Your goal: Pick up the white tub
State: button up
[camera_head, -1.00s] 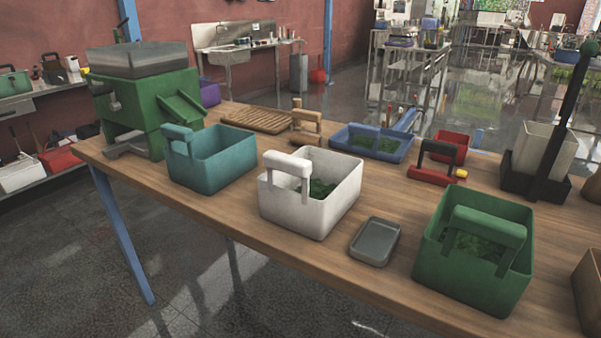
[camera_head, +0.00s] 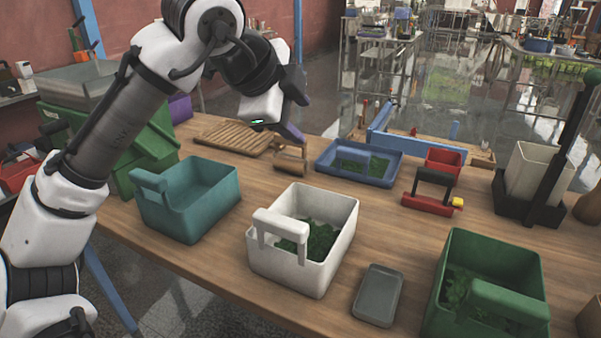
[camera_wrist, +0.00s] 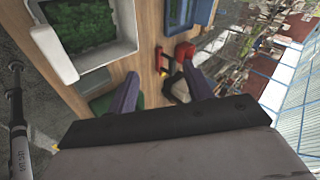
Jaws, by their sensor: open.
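The white tub (camera_head: 322,268) stands upright on the wooden table, between the teal tub and the green tub. It has a raised white handle at its near left side and green leafy stuff inside. In the wrist view the white tub (camera_wrist: 110,52) shows at the upper left, apart from my fingers. My gripper (camera_head: 297,118) hangs above the back of the table, beyond the white tub and a little to its left. In the wrist view its two purple fingers (camera_wrist: 163,88) are spread apart with nothing between them.
The teal tub (camera_head: 210,222) is left of the white tub. The green tub (camera_head: 440,315) and a small grey tray (camera_head: 377,295) are to its right. A blue tray (camera_head: 330,165) and a red-based tool (camera_head: 425,201) lie behind. A green machine (camera_head: 115,150) stands at the left.

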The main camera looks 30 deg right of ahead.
aim_at(281, 219)
jog(key=s+a+f+g+y, duration=0.1)
jog(key=f+y, duration=0.1)
jog(key=f, duration=0.2)
jog(key=s+a+f+m+g+y, duration=0.1)
jog(key=s+a+f+y, duration=0.1)
jog(key=f+y, duration=0.1)
jog(key=s+a+f+m+g+y, duration=0.1)
jog(key=f+g+y, duration=0.1)
jog(key=f, duration=0.3)
jog(key=shift+s+a+f+y+p, duration=0.2)
jog(key=shift+a+y+p, duration=0.1)
jog(key=shift+y, duration=0.2)
jog(key=shift+s+a+f+p, duration=0.15)
jog(key=shift+f+p, duration=0.05)
jog(key=shift+f, duration=1.2)
jog(key=shift+s+a+f+p, duration=0.1)
jog(key=shift+f+p, duration=0.05)
jog(key=shift+f, duration=1.25)
grip_shut()
